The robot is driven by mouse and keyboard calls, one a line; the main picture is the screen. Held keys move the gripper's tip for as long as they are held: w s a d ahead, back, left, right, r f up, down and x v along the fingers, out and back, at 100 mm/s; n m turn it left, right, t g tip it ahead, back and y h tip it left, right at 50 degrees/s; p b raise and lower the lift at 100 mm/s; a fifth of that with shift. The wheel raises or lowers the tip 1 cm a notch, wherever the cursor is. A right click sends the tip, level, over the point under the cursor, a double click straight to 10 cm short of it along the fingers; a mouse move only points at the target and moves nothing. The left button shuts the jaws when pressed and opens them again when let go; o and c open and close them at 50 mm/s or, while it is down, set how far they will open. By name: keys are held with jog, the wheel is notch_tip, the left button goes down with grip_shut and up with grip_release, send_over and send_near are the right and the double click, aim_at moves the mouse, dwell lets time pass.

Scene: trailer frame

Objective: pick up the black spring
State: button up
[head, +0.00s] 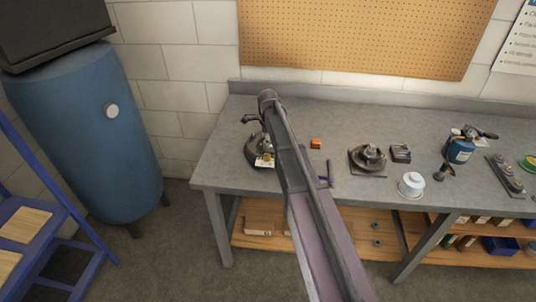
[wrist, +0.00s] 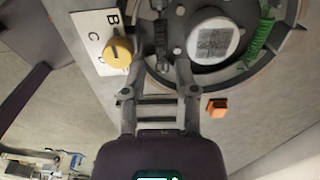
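The black spring (wrist: 161,38) shows near the top centre of the wrist view, a dark coil on a round grey metal assembly (wrist: 150,75). A white disc with a dark square patch lies just right of it, and a green spring (wrist: 258,42) sits further right. My gripper (wrist: 160,58) is open, its two fingers apart on either side of the black spring's line. I cannot tell whether the fingers touch it. In the head view the round assembly (head: 252,152) stands at the bench's left end, partly behind my arm; the spring cannot be made out there.
A white card with letters and a yellow knob (wrist: 118,50) lie left of the spring. An orange block (wrist: 217,107) is close to the right finger. The grey bench (head: 225,165) also bears a metal hub (head: 368,157), a white pot (head: 411,185) and a blue canister (head: 460,150).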

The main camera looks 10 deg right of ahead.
jog(key=shift+f+b, duration=2.4)
jog(key=shift+f, duration=0.15)
grip_shut()
